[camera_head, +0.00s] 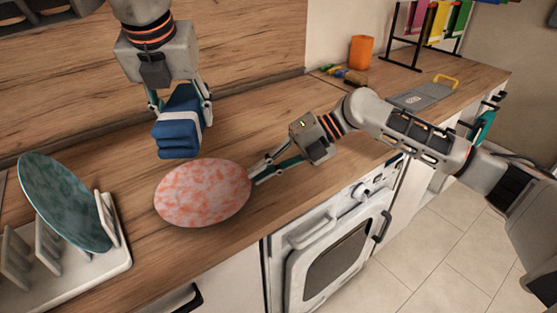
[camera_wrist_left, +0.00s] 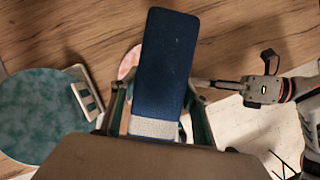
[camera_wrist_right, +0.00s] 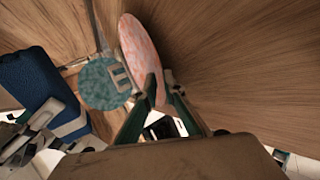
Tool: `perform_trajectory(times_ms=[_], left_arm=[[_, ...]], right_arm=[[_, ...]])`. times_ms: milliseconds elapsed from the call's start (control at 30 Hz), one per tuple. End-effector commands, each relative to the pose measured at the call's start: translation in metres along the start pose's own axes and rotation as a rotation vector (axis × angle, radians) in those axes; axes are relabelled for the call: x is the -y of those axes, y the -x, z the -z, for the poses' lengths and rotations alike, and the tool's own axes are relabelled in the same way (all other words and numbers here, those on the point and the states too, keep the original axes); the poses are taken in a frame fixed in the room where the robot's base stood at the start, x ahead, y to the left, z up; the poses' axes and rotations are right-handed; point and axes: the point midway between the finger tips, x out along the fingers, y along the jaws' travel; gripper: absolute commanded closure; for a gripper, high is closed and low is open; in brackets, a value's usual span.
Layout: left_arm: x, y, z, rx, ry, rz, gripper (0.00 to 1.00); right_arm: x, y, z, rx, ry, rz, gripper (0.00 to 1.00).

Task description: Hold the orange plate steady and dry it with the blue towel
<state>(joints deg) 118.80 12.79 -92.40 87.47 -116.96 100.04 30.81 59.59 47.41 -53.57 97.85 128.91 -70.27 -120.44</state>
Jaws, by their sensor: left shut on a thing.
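The orange plate (camera_head: 203,192), speckled orange and white, is over the wooden counter in the middle of the head view. My right gripper (camera_head: 258,175) is shut on its right edge; the right wrist view shows the plate (camera_wrist_right: 139,48) rim between the fingers. My left gripper (camera_head: 180,100) is shut on the folded blue towel (camera_head: 178,138), which has a white band. The towel is just beyond the plate's far edge in the head view; I cannot tell whether they touch. In the left wrist view the towel (camera_wrist_left: 168,60) hides most of the plate (camera_wrist_left: 128,63).
A teal plate (camera_head: 62,200) stands in a white dish rack (camera_head: 118,262) at the left. An orange cup (camera_head: 360,52), a black rack (camera_head: 390,58) and a grey board (camera_head: 418,95) with a yellow handle are at the back right. An oven (camera_head: 335,255) is below the counter. Counter beside the towel is bare.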

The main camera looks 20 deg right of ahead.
Motion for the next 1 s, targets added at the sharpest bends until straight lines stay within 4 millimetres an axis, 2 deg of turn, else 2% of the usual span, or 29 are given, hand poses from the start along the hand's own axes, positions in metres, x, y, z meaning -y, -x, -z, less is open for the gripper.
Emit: perform_trajectory(times_ms=[100, 300, 600, 667, 867, 1000], left_arm=[[0.0, 0.001, 0.0, 0.001, 0.0, 0.0, 0.81], [0.0, 0.001, 0.0, 0.001, 0.0, 0.0, 0.81], [0.0, 0.001, 0.0, 0.001, 0.0, 0.0, 0.81], [0.0, 0.001, 0.0, 0.001, 0.0, 0.0, 0.81], [0.0, 0.0, 0.0, 0.001, 0.001, 0.0, 0.81], [-0.005, -0.02, 0.007, -0.001, 0.024, -0.014, 0.81]], right_arm=[[0.0, -0.016, 0.0, -0.001, 0.0, 0.0, 0.91], [0.0, -0.029, 0.0, 0.001, 0.0, 0.0, 0.91], [0.0, -0.032, 0.0, 0.001, 0.0, 0.0, 0.91], [0.0, -0.031, 0.0, 0.001, 0.0, 0.0, 1.0], [0.001, -0.031, 0.0, 0.001, -0.001, 0.001, 1.0], [0.001, -0.032, 0.0, 0.001, -0.001, 0.001, 1.0]])
